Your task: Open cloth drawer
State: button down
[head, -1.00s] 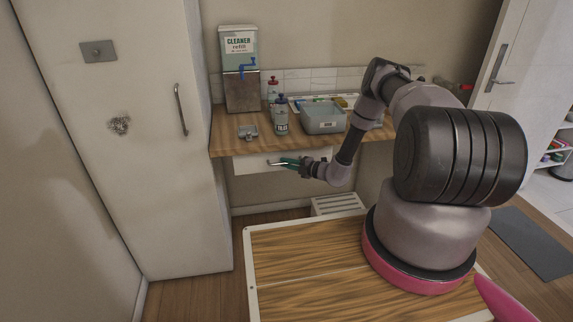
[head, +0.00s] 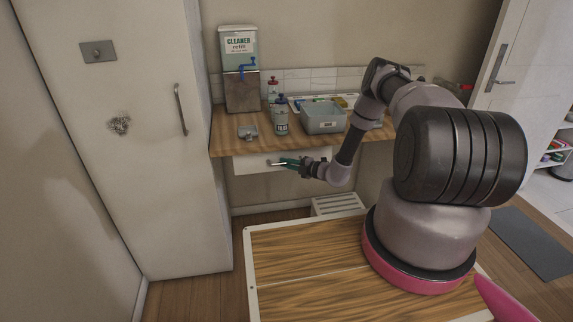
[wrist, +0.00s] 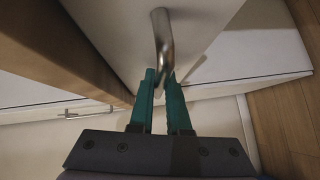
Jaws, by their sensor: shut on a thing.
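The white cloth drawer (head: 250,165) sits under the wooden counter in the head view; its front (wrist: 120,30) also shows in the wrist view. Its front looks close to the counter edge; I cannot tell any gap. A metal bar handle (wrist: 162,40) stands out from the drawer front. My gripper (head: 277,162) is at this handle in the head view. In the wrist view its teal fingers (wrist: 164,80) are shut on the near end of the handle. The far end of the handle is clear of the fingers.
The counter (head: 228,143) holds a cleaner dispenser (head: 240,70), bottles (head: 281,118), a grey bin (head: 324,118) and a small metal dish (head: 247,132). A tall white cabinet (head: 150,180) stands close on the left. A white slatted box (head: 338,204) is on the floor below the counter.

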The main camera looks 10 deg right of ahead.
dwell(0.4)
jog(key=s, duration=2.2)
jog(key=shift+s, duration=0.25)
jog(key=shift+d, duration=0.1)
jog(key=c, duration=1.2)
grip_release()
jog(key=shift+o, duration=0.2)
jog(key=v, duration=1)
jog(key=shift+s+d, duration=0.25)
jog(key=shift+s, duration=0.05)
